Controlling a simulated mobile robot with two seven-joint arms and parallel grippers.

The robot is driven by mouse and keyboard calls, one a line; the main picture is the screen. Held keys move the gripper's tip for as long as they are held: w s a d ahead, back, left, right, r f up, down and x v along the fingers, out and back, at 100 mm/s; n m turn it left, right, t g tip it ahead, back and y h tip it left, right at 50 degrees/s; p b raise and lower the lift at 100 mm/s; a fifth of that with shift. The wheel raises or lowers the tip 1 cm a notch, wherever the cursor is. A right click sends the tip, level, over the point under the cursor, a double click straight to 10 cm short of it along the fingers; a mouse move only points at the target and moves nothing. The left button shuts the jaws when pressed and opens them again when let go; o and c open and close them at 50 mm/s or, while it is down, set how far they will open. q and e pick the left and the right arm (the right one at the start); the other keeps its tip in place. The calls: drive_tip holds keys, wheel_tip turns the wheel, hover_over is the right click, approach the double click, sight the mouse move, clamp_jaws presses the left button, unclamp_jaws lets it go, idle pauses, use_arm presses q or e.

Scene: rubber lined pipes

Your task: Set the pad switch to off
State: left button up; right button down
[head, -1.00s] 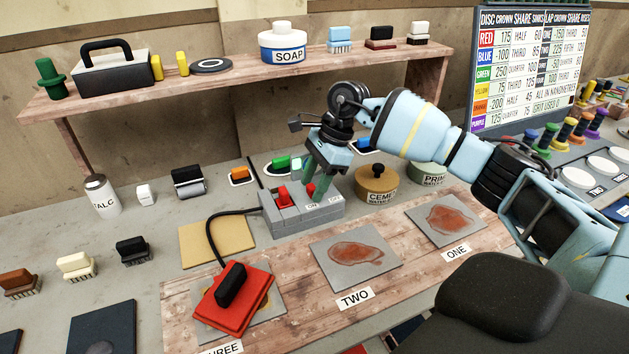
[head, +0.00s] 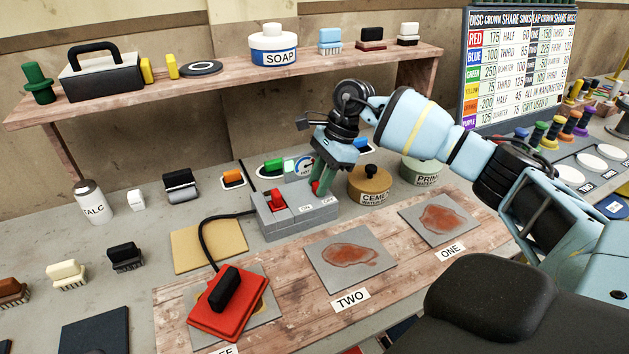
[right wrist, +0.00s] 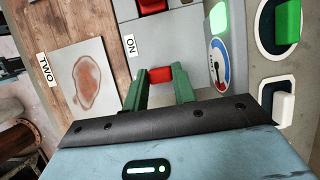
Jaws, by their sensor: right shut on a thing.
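A grey switch box (head: 272,226) stands on the bench with two red switch knobs in its top. A black cable joins it to the red pad (head: 215,317), which has a black handle. My right gripper (head: 319,186) reaches down from above, its green fingers shut on the right red knob (head: 315,187), near the OFF label (head: 327,201). In the right wrist view this knob (right wrist: 160,75) sits between the fingers, and the ON label (right wrist: 130,45) is beside it. The other red knob (head: 278,200) stands free at the left. My left gripper is not in view.
A green-lit lamp and a gauge (head: 304,167) stand behind the box. A brown cement pot (head: 369,183) is close to its right. Plates with reddish patches (head: 322,278) lie in front on a wooden board. A shelf (head: 215,85) runs behind.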

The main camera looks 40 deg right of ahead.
drive_tip(key=c, duration=1.1)
unclamp_jaws()
drive_tip(key=shift+d, duration=0.25)
drive_tip(key=v, duration=0.7)
drive_tip(key=shift+s+d+r, duration=0.1)
drive_tip(key=shift+d+r, duration=0.05)
drive_tip(key=shift+r, duration=0.2)
